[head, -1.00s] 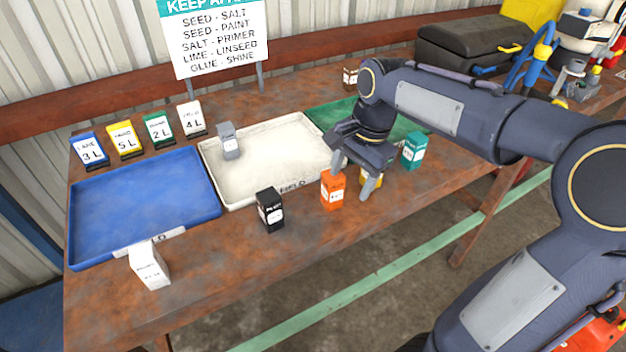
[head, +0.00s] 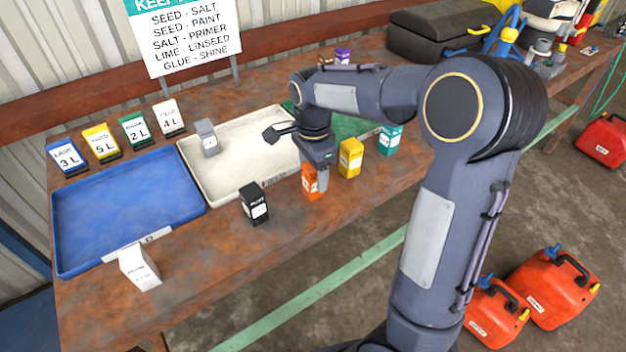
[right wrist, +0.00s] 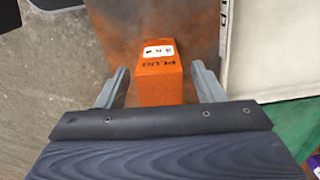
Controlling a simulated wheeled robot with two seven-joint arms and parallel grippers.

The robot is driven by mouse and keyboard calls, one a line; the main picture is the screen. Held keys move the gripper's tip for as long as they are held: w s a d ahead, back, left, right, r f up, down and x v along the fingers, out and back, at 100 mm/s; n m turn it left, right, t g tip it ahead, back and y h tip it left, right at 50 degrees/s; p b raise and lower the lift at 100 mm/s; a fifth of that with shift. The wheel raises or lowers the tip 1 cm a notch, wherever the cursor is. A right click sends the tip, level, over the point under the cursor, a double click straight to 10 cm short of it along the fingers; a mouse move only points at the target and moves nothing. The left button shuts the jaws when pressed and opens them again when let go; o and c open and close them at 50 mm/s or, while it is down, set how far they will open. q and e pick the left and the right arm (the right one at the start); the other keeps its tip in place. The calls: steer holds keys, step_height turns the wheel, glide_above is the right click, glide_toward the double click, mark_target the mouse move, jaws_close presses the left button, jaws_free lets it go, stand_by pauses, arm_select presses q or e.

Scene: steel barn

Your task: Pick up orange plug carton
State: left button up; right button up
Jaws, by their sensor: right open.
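The orange plug carton (head: 309,185) stands on the rusty table near its front edge, partly covered by my right gripper in the head view. In the right wrist view the orange plug carton (right wrist: 158,80) shows its "PLUG" top and white label. My right gripper (right wrist: 160,84) is open, with one finger on each side of the carton and a narrow gap visible beside it. In the head view my right gripper (head: 296,158) is over the carton, its far finger above the white tray. My left gripper is not in view.
A black carton (head: 254,203) stands left of the orange one, and a yellow carton (head: 350,158) and a teal carton (head: 390,139) stand right. Behind are a white tray (head: 222,182) holding a grey carton (head: 207,138), and a green tray (head: 345,125). A blue tray (head: 130,205) lies left.

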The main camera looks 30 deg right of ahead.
steer(key=shift+f, duration=0.45)
steer(key=shift+c, duration=0.3)
steer(key=c, duration=1)
steer(key=shift+r, duration=0.1)
